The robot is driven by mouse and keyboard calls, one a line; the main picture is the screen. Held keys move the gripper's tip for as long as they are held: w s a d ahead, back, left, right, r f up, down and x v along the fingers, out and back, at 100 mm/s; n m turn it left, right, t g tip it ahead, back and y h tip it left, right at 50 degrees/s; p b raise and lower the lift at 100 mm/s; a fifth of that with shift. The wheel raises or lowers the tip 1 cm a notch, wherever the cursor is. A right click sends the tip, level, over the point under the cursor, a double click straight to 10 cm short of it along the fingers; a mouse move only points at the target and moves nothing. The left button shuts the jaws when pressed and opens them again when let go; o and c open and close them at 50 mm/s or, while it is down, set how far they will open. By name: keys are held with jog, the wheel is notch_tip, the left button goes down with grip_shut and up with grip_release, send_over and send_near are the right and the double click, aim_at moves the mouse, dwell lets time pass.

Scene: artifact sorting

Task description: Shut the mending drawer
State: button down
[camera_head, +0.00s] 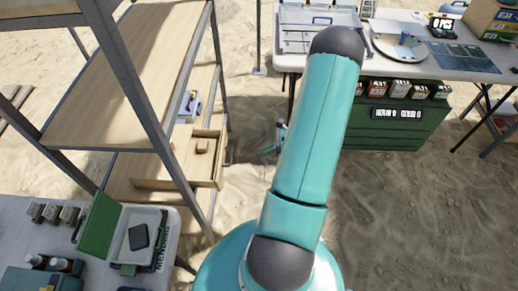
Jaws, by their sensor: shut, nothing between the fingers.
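A wooden drawer (217,172) sits low in the shelf unit, left of my arm. It is open, with its inside showing and a small wooden block (203,146) in it. A dark handle (228,157) is on its right-hand front. I cannot read a label on it. My gripper (274,148) shows small, left of my teal arm and right of the drawer, apart from the handle. It is shut and empty. Part of it is hidden behind the arm.
An open case (116,246) with a green lid and lettering like "MENDING" lies on the near-left table. Shelf posts (140,78) stand beside the drawer. A green crate (400,132) stands under the far table (395,69). Sand is clear between drawer and gripper.

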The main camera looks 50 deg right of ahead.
aim_at(208, 161)
jog(key=w+a+f, duration=0.3)
jog(key=w+a, duration=0.3)
jog(key=w, duration=0.1)
jog(key=shift+w+f, duration=0.3)
jog(key=shift+f, duration=0.05)
jog(key=shift+w, duration=0.1)
jog(key=w+a, duration=0.2)
jog(key=w, duration=0.1)
jog(key=w+a, duration=0.6)
jog(key=w, duration=0.1)
jog(key=shift+w, duration=0.1)
